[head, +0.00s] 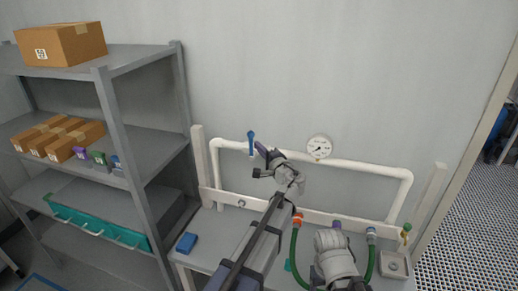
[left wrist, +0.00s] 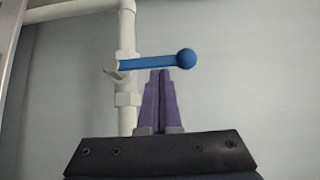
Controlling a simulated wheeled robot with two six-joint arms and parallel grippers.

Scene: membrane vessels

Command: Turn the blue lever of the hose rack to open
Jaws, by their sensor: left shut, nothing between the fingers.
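The blue lever (head: 251,142) sits on the white pipe of the hose rack (head: 360,167). In the head view it stands upright, across the horizontal pipe run. In the left wrist view the lever (left wrist: 150,63) lies crosswise to the pipe, its ball end to the right. My left gripper (head: 262,151) is just right of the lever in the head view. Its purple fingers (left wrist: 160,72) are shut and empty, with their tips close to the lever's arm. Whether they touch it I cannot tell.
A pressure gauge (head: 319,147) is on the pipe to the right. Green hoses (head: 296,250) hang below the rack at coloured couplings. A blue block (head: 187,243) lies on the bench at left. A grey shelf (head: 150,145) with boxes stands farther left.

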